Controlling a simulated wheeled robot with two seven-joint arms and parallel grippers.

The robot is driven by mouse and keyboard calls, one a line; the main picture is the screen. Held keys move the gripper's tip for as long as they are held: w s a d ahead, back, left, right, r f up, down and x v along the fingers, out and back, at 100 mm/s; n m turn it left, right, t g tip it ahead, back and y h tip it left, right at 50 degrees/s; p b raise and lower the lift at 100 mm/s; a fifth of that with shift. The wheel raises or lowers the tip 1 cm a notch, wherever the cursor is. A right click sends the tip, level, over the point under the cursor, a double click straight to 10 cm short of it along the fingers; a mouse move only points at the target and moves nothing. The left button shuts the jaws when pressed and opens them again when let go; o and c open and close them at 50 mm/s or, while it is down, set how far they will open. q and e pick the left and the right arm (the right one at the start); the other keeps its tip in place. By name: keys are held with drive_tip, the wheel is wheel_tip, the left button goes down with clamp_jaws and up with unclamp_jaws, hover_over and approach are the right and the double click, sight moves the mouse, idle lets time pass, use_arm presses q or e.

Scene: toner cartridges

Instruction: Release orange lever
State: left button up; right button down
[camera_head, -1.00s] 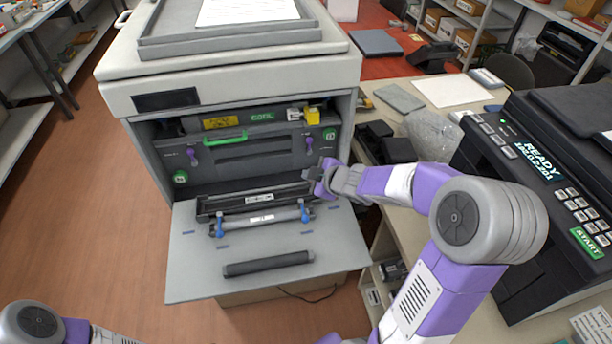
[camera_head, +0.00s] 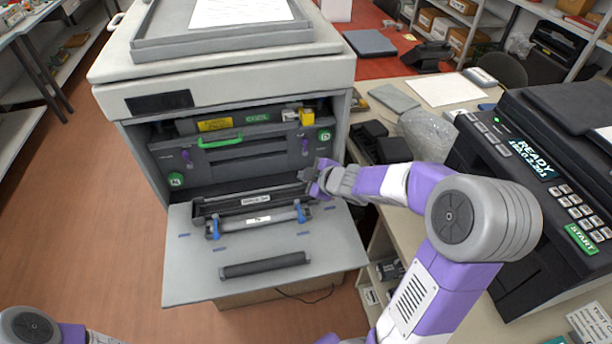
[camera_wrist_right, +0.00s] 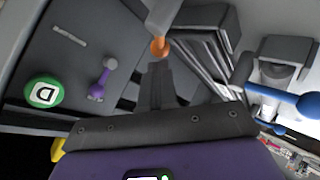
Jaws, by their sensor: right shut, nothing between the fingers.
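The orange lever (camera_wrist_right: 160,46) shows in the right wrist view, at the edge of the dark cartridge slot in the printer's open bay. My right gripper (camera_wrist_right: 160,68) is shut and empty, its fingertips pointing at the lever and close below it in the picture. I cannot tell whether they touch it. In the head view my right gripper (camera_head: 309,174) is at the right end of the dark cartridge tray (camera_head: 245,200), inside the bay's front. I cannot make out the orange lever there. Only part of my left arm shows at the bottom left; its gripper is out of view.
The printer (camera_head: 225,75) has its front door (camera_head: 190,280) folded down, with a dark roller (camera_head: 265,264) on it. Purple levers (camera_wrist_right: 103,78), a green knob (camera_wrist_right: 43,92) and a blue lever (camera_wrist_right: 310,104) are nearby. A table with a black control unit (camera_head: 530,190) stands at the right.

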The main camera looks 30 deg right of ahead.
drive_tip(key=shift+s+d+f, duration=0.1)
drive_tip(key=shift+s+d, duration=0.05)
drive_tip(key=shift+s, duration=0.05)
idle(0.3)
drive_tip(key=shift+s+d, duration=0.25)
drive_tip(key=shift+s, duration=0.45)
drive_tip(key=shift+w+a, duration=0.1)
drive_tip(key=shift+a, duration=0.05)
drive_tip(key=r+p, duration=0.1)
drive_tip(key=a+r+p, duration=0.1)
drive_tip(key=a+r, duration=0.1)
drive_tip(key=r, duration=0.1)
drive_tip(key=shift+s+a+r+p, duration=0.1)
drive_tip(key=shift+s+a+p, duration=0.15)
drive_tip(key=shift+p, duration=0.15)
drive_tip(key=s+a+r+p, duration=0.2)
drive_tip(key=s+r+p, duration=0.2)
drive_tip(key=s, duration=0.3)
drive_tip(key=shift+s+a+r, duration=0.25)
drive_tip(key=shift+a+r, duration=0.1)
drive_tip(key=shift+r, duration=0.1)
